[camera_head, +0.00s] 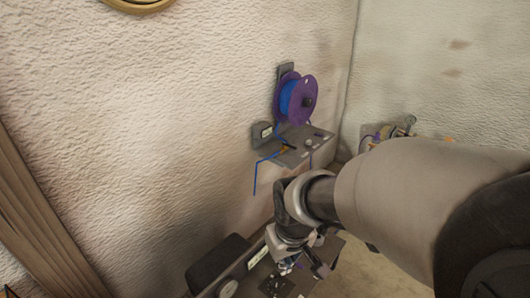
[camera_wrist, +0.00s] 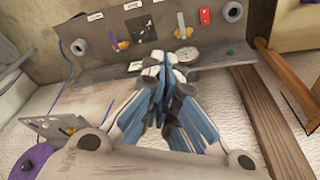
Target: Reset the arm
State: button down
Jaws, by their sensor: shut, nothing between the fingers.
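My gripper (camera_wrist: 165,66) is shut and empty in the wrist view, its blue and white fingers drawn together in front of a grey bench panel (camera_wrist: 105,62). In the head view my gripper (camera_head: 290,264) is small and partly hidden by my own arm, which comes in from the right and reaches down over the lower bench (camera_head: 255,285). From these views I cannot tell whether the fingertips touch the bench.
A dark box (camera_head: 213,262) is beside the bench. Wooden beams (camera_wrist: 270,110) stand right in the wrist view. Cluttered items (camera_head: 390,132) sit behind my arm.

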jog(key=s+d+r+m+t, duration=0.1)
jog(key=s+d+r+m, duration=0.1)
jog(key=s+d+r, duration=0.3)
jog(key=s+d+r+m+t, duration=0.1)
jog(key=s+d+r, duration=0.4)
jog(key=s, duration=0.6)
jog(key=shift+s+r+m+h, duration=0.15)
jog(key=shift+r+m+h, duration=0.15)
jog(key=shift+m, duration=0.4)
jog(key=c, duration=2.3)
grip_release()
